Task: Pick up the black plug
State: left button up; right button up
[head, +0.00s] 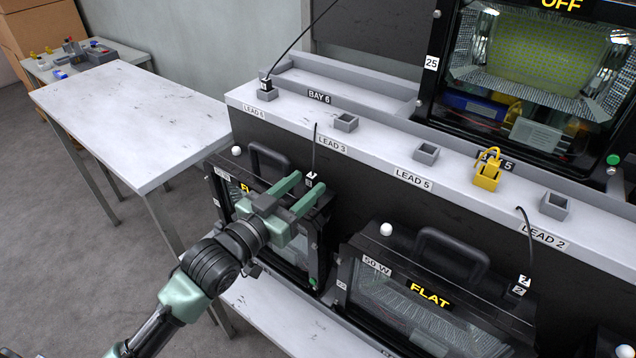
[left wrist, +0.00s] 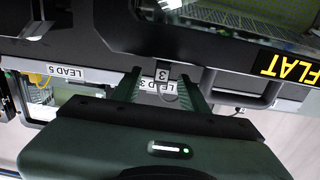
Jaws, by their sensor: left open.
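A black plug (head: 311,177) with a white tag marked 3 and a thin black cable rising from it stands at the top of the left floodlight housing. My left gripper (head: 309,184) is open, its two green fingertips reaching toward this plug, one on either side of it in the picture. In the left wrist view the tag marked 3 (left wrist: 162,75) shows between the open fingers (left wrist: 164,88); the plug's body is mostly hidden there. Contact cannot be told. Other black plugs are one marked 2 (head: 521,286) on the right housing and one in the LEAD 6 holder (head: 266,83).
The left housing's black handle (head: 268,160) and white knob (head: 236,151) are close to my left gripper. Empty grey holders (head: 346,122) line the ledge (head: 385,165) behind it. A yellow padlock (head: 487,172) stands by BAY 5. A bare table (head: 135,110) is at left.

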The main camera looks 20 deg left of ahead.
pick_arm(q)
jog(key=shift+w+d+r, duration=0.25)
jog(key=shift+w+r, duration=0.1)
jog(key=shift+w, duration=0.4)
jog(key=x, duration=0.4)
jog(key=shift+w+p, duration=0.35)
jog(key=shift+p, duration=0.05)
grip_shut()
